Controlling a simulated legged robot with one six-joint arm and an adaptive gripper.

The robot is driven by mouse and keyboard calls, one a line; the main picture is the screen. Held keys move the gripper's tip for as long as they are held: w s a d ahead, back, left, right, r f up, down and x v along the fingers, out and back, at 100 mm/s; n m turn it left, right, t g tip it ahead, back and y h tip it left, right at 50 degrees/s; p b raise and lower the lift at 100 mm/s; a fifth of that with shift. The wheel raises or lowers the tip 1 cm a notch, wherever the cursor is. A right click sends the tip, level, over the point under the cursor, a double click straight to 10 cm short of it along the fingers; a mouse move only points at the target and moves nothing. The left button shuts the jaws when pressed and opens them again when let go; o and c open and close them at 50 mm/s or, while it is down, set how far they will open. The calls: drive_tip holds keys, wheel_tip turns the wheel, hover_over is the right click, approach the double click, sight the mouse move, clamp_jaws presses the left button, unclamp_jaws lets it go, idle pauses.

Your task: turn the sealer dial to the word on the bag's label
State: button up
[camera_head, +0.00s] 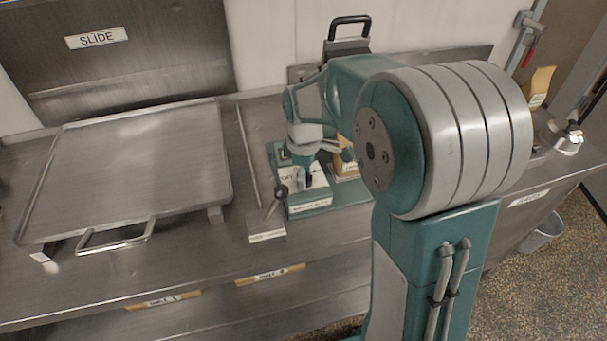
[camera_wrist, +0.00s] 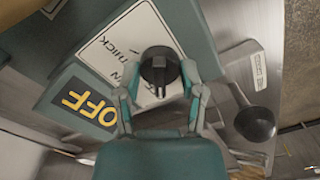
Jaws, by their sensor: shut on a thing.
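The sealer (camera_head: 310,208) is a teal box on the steel counter, partly hidden by my arm in the head view. Its white dial panel (camera_wrist: 118,45) shows in the wrist view with black print; "THICK" is legible, and other print is partly covered. A dark sign beside it reads "OFF" (camera_wrist: 88,102) in yellow. The black round dial (camera_wrist: 160,66) sits between the fingers of my gripper (camera_wrist: 160,78), which is shut on it. The dial's pointer direction is unclear. A tan bag (camera_head: 346,170) is partly hidden behind my gripper; its label is unreadable.
A large steel tray (camera_head: 130,165) with a front handle stands at left, below a "SLIDE" sign (camera_head: 96,38). Another tan bag (camera_head: 541,84) stands at far right near a metal item (camera_head: 565,137).

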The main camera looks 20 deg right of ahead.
drive_tip(key=shift+w+m, duration=0.1)
drive_tip(key=shift+m, duration=0.3)
drive_tip(key=m, duration=0.4)
drive_tip(key=shift+w+a+m, duration=0.1)
drive_tip(key=shift+m, duration=0.2)
drive_tip(key=m, duration=1.2)
drive_tip(key=shift+d+m, duration=0.2)
drive_tip(key=shift+m, duration=0.2)
drive_tip(key=m, duration=0.5)
drive_tip(key=shift+d+m, duration=0.1)
drive_tip(key=shift+m, duration=0.2)
drive_tip(key=o, duration=1.1)
drive_tip(key=shift+o, duration=0.2)
wheel_tip(320, 180, up, 12)
drive_tip(key=shift+a, duration=0.2)
